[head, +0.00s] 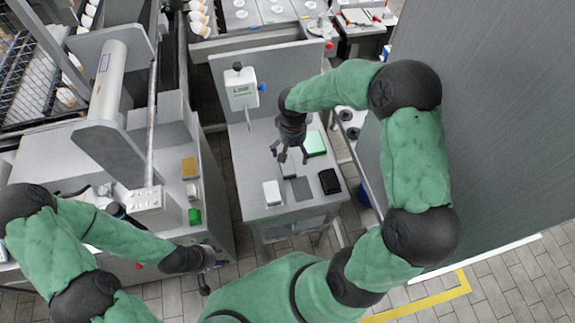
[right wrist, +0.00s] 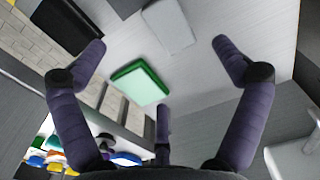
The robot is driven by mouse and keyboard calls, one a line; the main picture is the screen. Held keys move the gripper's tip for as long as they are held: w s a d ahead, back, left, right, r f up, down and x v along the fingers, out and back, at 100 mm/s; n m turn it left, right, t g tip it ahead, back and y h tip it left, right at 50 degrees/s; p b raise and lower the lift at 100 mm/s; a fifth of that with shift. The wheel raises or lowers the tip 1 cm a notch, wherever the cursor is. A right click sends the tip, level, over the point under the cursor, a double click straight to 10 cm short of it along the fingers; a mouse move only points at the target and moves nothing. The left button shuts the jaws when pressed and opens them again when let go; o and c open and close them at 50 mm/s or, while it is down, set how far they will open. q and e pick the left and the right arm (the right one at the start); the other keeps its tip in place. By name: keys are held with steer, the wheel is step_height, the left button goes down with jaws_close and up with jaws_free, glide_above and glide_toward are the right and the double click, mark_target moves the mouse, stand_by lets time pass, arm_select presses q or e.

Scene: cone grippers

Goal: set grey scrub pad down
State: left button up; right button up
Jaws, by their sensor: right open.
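A small grey pad (head: 289,169), which looks like the grey scrub pad, lies flat on the grey worktop (head: 248,158), just below my right gripper. In the right wrist view the pad (right wrist: 170,23) is pale grey, between the spread fingers and beyond their tips, apart from them. My right gripper (head: 288,154) is open and empty; its spread fingers also show in the right wrist view (right wrist: 163,70). My left gripper (head: 206,268) is low at the left, away from the worktop; its fingers are too small to read.
A green pad (head: 314,143) lies behind the grey one. A darker grey flat piece (head: 301,188), a black block (head: 330,181) and a white block (head: 272,193) lie toward the front. A white dispenser (head: 242,90) is on the back panel. The worktop's left part is clear.

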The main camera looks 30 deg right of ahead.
mark_target(290, 165)
steer(key=f, duration=0.3)
steer(key=f+b, duration=0.1)
steer(key=f, duration=0.2)
steer(key=f+b, duration=0.1)
steer(key=f, duration=0.2)
steer(key=shift+w+a, duration=0.1)
steer(key=shift+w, duration=0.25)
steer(key=c, duration=1)
steer(key=shift+r, duration=0.15)
